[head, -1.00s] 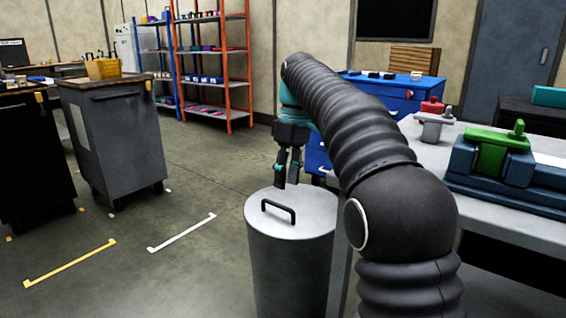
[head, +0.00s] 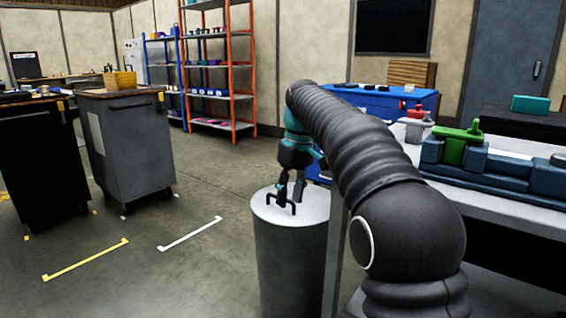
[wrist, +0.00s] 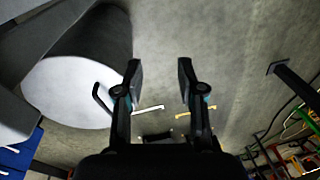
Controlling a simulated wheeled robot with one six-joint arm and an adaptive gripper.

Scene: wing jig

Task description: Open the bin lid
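The bin (head: 290,265) is a grey cylinder standing on the floor, and its pale round lid (head: 312,208) lies flat on top, closed. A black bar handle (head: 270,203) rises from the lid. My gripper (head: 291,198) is just above the lid, pointing down close to the handle. In the wrist view my gripper (wrist: 158,75) has its two fingers wide apart with nothing between them. The handle (wrist: 98,98) shows there beside the left finger, outside the gap, and the lid (wrist: 60,90) fills the left side. Whether finger and handle touch, I cannot tell.
A grey workbench (head: 490,206) with a blue and green fixture (head: 462,150) stands close to the bin's right. A blue cabinet (head: 400,100) is behind. Grey cart (head: 130,150) and orange shelves (head: 218,80) stand farther back left. The floor left of the bin is open.

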